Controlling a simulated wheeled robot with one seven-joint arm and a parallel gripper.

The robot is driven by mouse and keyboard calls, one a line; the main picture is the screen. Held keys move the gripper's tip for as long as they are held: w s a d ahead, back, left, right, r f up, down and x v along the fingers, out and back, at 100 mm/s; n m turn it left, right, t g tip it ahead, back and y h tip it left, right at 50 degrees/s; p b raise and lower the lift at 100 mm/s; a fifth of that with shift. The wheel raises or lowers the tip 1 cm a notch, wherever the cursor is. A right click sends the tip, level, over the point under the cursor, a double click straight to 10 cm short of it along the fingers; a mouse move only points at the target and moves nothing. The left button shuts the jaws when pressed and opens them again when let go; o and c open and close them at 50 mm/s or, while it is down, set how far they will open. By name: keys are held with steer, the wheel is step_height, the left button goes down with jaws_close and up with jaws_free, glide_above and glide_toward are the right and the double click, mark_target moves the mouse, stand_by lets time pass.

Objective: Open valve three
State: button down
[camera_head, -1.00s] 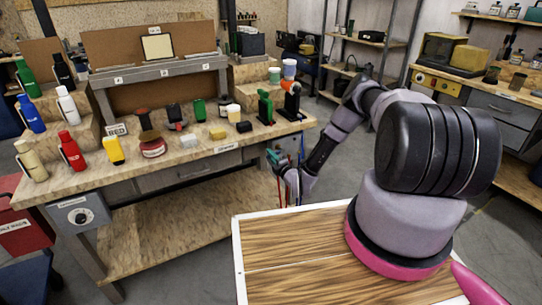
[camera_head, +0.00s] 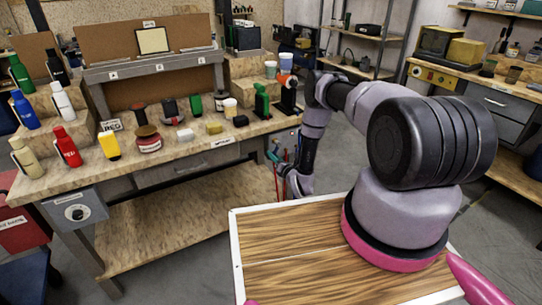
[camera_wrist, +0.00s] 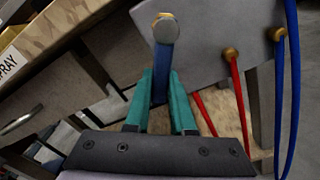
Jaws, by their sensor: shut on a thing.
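My gripper (camera_head: 276,156) is at the right end of the workbench, beside its side panel. In the wrist view its teal fingers (camera_wrist: 160,82) are shut on a blue bar with a brass end (camera_wrist: 165,40), which stands up between them. A red line with a brass fitting (camera_wrist: 238,85) and a blue line with a brass fitting (camera_wrist: 290,90) run beside it on the right, apart from the fingers. The grey panel (camera_wrist: 205,45) is behind them. No valve number is readable, and the far end of the held bar is hidden by the fingers.
The workbench (camera_head: 60,178) carries several bottles, jars and tools. A drawer with a handle (camera_wrist: 22,122) is left of the gripper in the wrist view. A grey box with a dial (camera_head: 76,212) is on the bench front. Open floor (camera_head: 160,280) lies in front.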

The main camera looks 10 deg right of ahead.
steer(key=shift+w+d+f+n, duration=0.1)
steer(key=shift+d+f+n, duration=0.2)
steer(key=shift+n, duration=0.4)
steer(key=shift+w+d+f+n, duration=0.1)
steer(key=shift+d+n, duration=0.3)
steer(key=shift+n, duration=0.3)
steer(key=c, duration=0.8)
jaws_free()
steer(key=shift+o, duration=0.2)
steer(key=v, duration=1.1)
steer(key=shift+r, duration=0.1)
